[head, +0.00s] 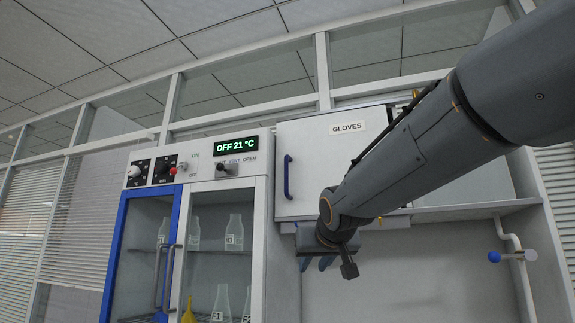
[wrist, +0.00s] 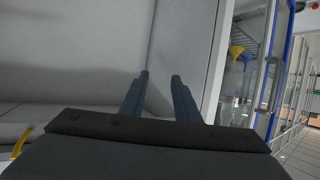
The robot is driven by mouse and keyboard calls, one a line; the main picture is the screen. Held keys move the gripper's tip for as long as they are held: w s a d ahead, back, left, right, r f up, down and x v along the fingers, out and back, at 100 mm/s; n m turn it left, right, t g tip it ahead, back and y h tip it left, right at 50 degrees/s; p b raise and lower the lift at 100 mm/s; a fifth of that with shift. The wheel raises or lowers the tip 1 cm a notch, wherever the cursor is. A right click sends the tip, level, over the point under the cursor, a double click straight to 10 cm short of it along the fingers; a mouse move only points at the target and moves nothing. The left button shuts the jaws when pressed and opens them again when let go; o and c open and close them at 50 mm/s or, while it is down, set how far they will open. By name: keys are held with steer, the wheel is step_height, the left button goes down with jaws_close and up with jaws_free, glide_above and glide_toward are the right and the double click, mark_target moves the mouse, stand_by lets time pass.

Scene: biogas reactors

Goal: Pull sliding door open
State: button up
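The glass-fronted cabinet at the left of the head view has a blue-framed glass door (head: 140,240) and a white-framed glass door (head: 222,255). Each has a grey vertical bar handle, a left one (head: 158,277) and a right one (head: 170,278), close together. In the wrist view the blue frame (wrist: 290,45) and a bar handle (wrist: 266,84) show at the right. My gripper (head: 316,264) is right of this cabinet, below the GLOVES cupboard. In the wrist view my gripper (wrist: 160,80) has its fingers apart with nothing between them. It touches no handle.
The GLOVES cupboard (head: 330,165) with a blue handle (head: 288,177) hangs right of the glass cabinet. A control panel (head: 200,160) reads OFF 21 °C. Flasks (head: 234,232) and a yellow funnel (head: 188,312) stand inside. A pipe with a blue knob (head: 494,257) is at the right.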

mark_target(287, 169)
steer(key=s+a+r+t+y+p, duration=0.1)
steer(key=s+a+r+t+p, duration=0.1)
steer(key=r, duration=1.1)
steer(key=s+a+r+t+y+p, duration=0.1)
steer(key=s+a+r+t, duration=0.1)
steer(key=r, duration=1)
steer(key=shift+n, duration=0.4)
steer(key=shift+r+p+x, duration=0.15)
steer(key=shift+p+x, duration=0.75)
steer(key=shift+x, duration=1.1)
steer(key=shift+r+p+x, duration=0.2)
steer(key=shift+p+x, duration=0.7)
steer(key=shift+x, duration=1.15)
steer(key=shift+a, duration=0.15)
jaws_close()
